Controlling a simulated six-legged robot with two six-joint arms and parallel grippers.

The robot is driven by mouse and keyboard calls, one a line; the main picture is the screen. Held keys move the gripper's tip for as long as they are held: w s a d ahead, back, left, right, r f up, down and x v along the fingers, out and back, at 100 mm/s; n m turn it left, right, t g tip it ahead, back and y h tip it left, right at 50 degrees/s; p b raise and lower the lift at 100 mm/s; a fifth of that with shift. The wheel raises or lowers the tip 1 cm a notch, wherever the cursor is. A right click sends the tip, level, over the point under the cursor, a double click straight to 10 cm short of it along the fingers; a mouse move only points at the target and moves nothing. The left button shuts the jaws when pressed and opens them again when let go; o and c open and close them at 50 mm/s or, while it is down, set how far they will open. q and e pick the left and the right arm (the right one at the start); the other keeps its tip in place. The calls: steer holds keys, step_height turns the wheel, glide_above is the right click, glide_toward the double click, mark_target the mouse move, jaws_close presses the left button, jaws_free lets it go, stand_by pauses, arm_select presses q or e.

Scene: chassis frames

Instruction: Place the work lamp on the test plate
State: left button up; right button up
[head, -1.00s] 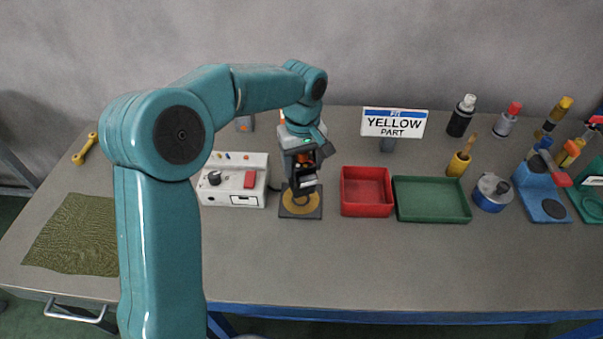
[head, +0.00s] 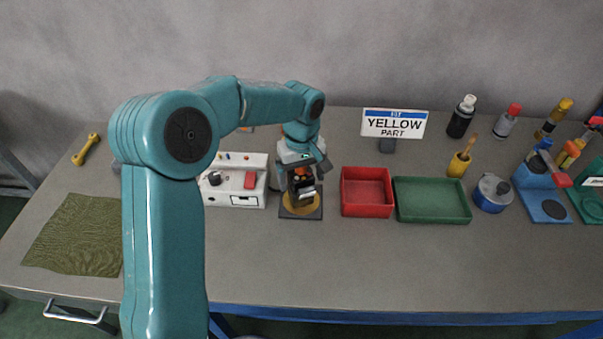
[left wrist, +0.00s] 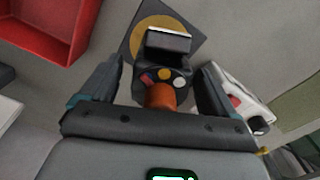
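The work lamp (head: 303,190) has a dark body with an orange part. It appears to stand on the test plate (head: 285,212), a dark square with a yellow disc. In the left wrist view the lamp (left wrist: 165,78) shows coloured round spots and an orange neck, with the plate (left wrist: 190,30) behind it. My left gripper (head: 305,172) is over the plate, its fingers on both sides of the lamp. In the wrist view gaps show between the fingers (left wrist: 160,85) and the lamp, so it looks open. The lamp's base contact is partly hidden. My right gripper is out of view.
A white control box (head: 235,190) stands just left of the plate. A red bin (head: 367,210) and a green tray (head: 432,217) stand to the right. A yellow-part sign (head: 394,123) is behind. The front of the table is clear.

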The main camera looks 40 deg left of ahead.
arm_select(q)
step_height(320, 180, up, 12)
steer(key=shift+r+p, duration=0.2)
steer(key=shift+p, duration=0.1)
stand_by(0.3)
steer(key=shift+s+f, duration=0.1)
